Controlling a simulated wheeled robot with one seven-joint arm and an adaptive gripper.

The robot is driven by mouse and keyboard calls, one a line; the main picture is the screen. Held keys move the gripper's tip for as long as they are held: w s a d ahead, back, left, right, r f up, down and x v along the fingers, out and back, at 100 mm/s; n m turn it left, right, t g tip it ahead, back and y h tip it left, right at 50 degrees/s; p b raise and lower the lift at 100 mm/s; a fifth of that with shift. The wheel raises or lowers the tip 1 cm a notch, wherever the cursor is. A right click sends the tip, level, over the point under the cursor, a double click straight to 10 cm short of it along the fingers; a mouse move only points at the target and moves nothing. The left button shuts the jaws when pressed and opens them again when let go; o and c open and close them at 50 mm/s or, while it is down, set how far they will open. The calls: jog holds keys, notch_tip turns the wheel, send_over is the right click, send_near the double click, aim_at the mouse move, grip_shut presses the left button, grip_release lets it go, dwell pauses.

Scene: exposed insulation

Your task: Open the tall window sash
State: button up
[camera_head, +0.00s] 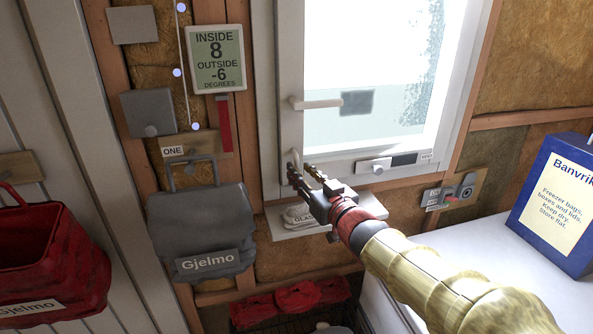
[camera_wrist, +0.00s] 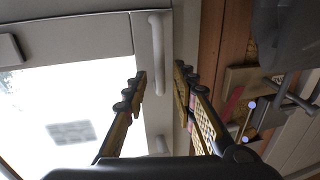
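The tall window sash (camera_head: 292,128) has a white frame around a bright pane and looks closed. A white lever handle (camera_head: 318,103) sticks out level from its left stile. Lower on that stile, a white upright pull bar is partly hidden by my fingers; it shows clearly in the wrist view (camera_wrist: 157,42). My gripper (camera_head: 302,170) is in front of the sash's lower left corner. In the wrist view my gripper (camera_wrist: 162,74) is open, its fingers spread on either side of the bar in the picture. Contact with the bar cannot be told.
A small shelf (camera_head: 290,232) with a pale item on it lies below the window, close under my gripper. A grey Gjelmo bag (camera_head: 205,235) hangs at left. A blue box (camera_head: 560,200) stands on a white top (camera_head: 500,262) at right. A switch panel (camera_head: 455,190) is on the wall.

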jog(key=shift+b+x, duration=0.3)
jog(key=shift+x, duration=1.3)
jog(key=shift+c, duration=0.7)
grip_shut()
